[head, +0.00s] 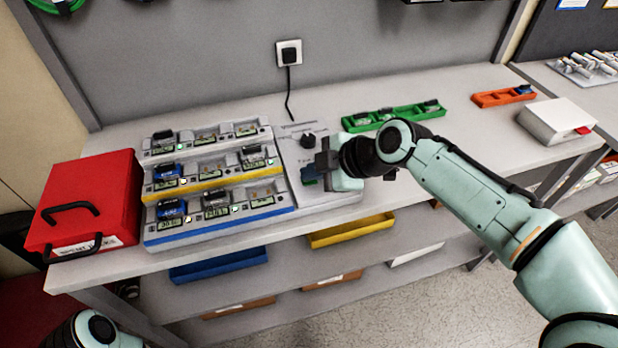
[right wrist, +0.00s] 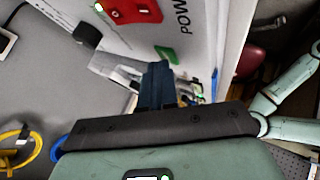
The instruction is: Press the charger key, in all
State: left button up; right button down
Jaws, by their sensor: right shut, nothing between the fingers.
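The charger (head: 215,220) stands on the bench with white, yellow and blue stepped rows that hold several small units, some with lit green lamps. Its grey control panel (head: 300,147) is at its right end and carries a black knob (head: 308,141), also in the right wrist view (right wrist: 88,35). That view shows a red patch (right wrist: 130,10) and a green patch (right wrist: 166,54) on the panel, beside partly cut-off lettering. I cannot tell which is the charger key. My right gripper (head: 324,162) is shut and empty, over the panel's right part; its fingers (right wrist: 156,84) hide some of it. My left gripper is out of view.
A red case (head: 88,195) stands left of the charger. A green tray (head: 394,116), an orange tray (head: 503,96) and a white box (head: 558,118) are to the right. A black cable (head: 290,95) runs up to a wall socket (head: 288,52) behind.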

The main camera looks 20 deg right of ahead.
aim_at(313, 183)
dwell(0.3)
jog(key=shift+r+p, duration=0.4)
jog(key=shift+r, duration=0.35)
jog(key=shift+r+p, duration=1.9)
jog(key=shift+r, duration=0.65)
jog(key=shift+f, duration=0.1)
